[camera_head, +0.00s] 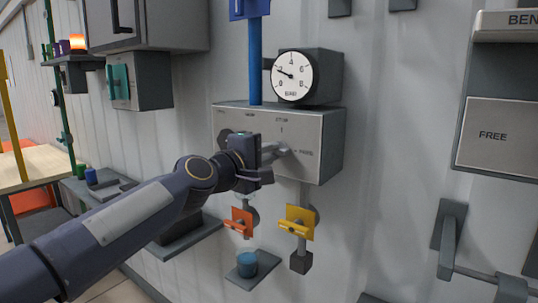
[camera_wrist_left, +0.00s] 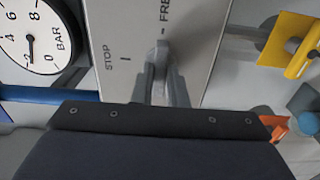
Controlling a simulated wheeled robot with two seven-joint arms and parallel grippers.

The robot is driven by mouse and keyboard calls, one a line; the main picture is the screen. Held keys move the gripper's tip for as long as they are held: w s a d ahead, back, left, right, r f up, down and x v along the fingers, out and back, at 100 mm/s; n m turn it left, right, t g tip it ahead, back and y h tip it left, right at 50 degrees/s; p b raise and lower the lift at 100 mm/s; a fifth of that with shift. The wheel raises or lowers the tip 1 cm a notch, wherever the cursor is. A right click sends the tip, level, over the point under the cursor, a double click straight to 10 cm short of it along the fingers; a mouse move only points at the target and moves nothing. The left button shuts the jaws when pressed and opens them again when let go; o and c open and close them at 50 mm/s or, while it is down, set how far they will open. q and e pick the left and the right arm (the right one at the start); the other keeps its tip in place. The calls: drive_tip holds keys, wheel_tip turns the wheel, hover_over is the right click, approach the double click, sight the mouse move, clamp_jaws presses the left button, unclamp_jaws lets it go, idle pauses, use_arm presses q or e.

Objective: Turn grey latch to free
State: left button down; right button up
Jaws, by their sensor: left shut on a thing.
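The grey latch (camera_head: 284,149) sits on the front of a grey wall box (camera_head: 328,140), with a STOP mark above it and a FREE mark just to its right. My left gripper (camera_head: 268,158) comes in from the left and is shut on the latch. In the left wrist view the two fingers (camera_wrist_left: 163,88) close around the latch handle (camera_wrist_left: 160,55), which lies near the FREE lettering, with STOP to the left. The fingers hide part of the handle, so I cannot tell exactly which mark it points at. My right gripper is not in view.
A round BAR gauge (camera_head: 293,76) sits above the box, beside a blue vertical pipe (camera_head: 255,65). Orange (camera_head: 241,221) and yellow (camera_head: 300,222) handles hang below. A blue cup (camera_head: 247,264) stands on a small shelf.

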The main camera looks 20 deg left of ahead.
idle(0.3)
use_arm(q)
drive_tip(key=c, duration=1.4)
unclamp_jaws()
drive_tip(key=shift+c, duration=0.2)
drive_tip(key=v, duration=0.7)
drive_tip(key=shift+s, duration=0.35)
drive_tip(key=shift+a, duration=0.1)
drive_tip(key=s+f+m+g+y, duration=0.1)
drive_tip(key=s+f+m+g, duration=0.4)
drive_tip(key=s+f, duration=0.8)
drive_tip(key=s+f+m+g+y, duration=0.1)
drive_tip(key=s+f+m+g, duration=0.5)
drive_tip(key=s+f, duration=0.8)
wheel_tip(320, 180, down, 7)
drive_tip(key=shift+s+a+r+m, duration=0.1)
drive_tip(key=shift+s+a+m, duration=0.25)
drive_tip(key=shift+m, duration=0.35)
